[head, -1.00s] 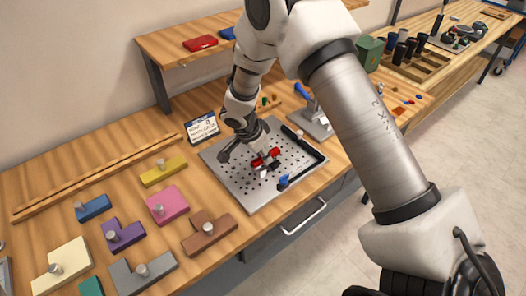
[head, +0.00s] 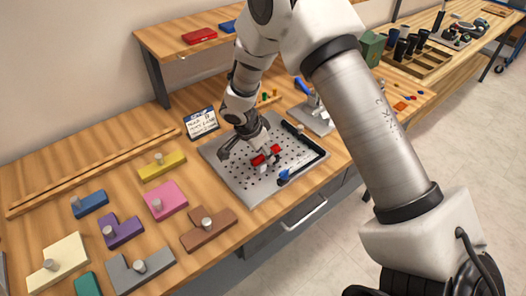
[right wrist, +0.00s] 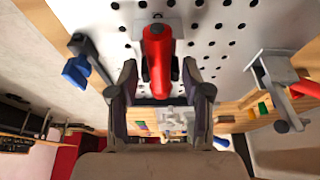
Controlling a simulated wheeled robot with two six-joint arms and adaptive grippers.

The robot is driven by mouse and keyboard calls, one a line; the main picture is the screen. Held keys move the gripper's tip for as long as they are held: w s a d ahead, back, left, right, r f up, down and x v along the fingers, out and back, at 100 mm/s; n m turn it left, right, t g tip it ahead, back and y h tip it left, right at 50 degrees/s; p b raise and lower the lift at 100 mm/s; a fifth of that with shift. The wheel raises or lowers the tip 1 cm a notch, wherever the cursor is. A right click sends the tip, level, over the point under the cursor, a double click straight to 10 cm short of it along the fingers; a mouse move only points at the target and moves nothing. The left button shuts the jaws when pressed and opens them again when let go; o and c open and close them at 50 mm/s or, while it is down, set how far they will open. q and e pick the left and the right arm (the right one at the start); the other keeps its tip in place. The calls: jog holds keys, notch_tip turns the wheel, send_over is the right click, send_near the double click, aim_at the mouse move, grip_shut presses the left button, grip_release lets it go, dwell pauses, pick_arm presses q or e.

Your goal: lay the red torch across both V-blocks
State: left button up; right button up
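The red torch (head: 258,160) lies on the perforated plate in the head view, partly hidden by my right gripper. In the right wrist view the torch (right wrist: 157,52) points lengthwise between the fingers, above a dark piece. My right gripper (right wrist: 160,98) is open, with one finger on each side of the torch and gaps showing. In the head view the right gripper (head: 247,147) is low over the plate. I cannot make out the V-blocks clearly; a pale block (right wrist: 160,24) shows at the torch's far end. My left gripper is not in view.
The perforated plate (head: 225,165) has a black bar (head: 303,138) and a blue-handled clamp (head: 284,175) near it. A small sign (head: 201,123) stands behind. Several coloured knobbed blocks, such as a pink one (head: 166,200), lie to the left. A blue-handled press (head: 314,113) stands at the right.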

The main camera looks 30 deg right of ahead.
aim_at(261, 155)
notch_tip(261, 155, up, 2)
jog(key=p, duration=0.3)
jog(key=shift+r, duration=0.1)
jog(key=shift+w+a+r+b, duration=0.1)
jog(key=shift+a+r+b, duration=0.35)
jog(key=shift+b, duration=0.45)
jog(key=b+v, duration=0.1)
jog(key=v, duration=0.9)
jog(key=shift+s+b, duration=0.2)
jog(key=shift+b, duration=0.1)
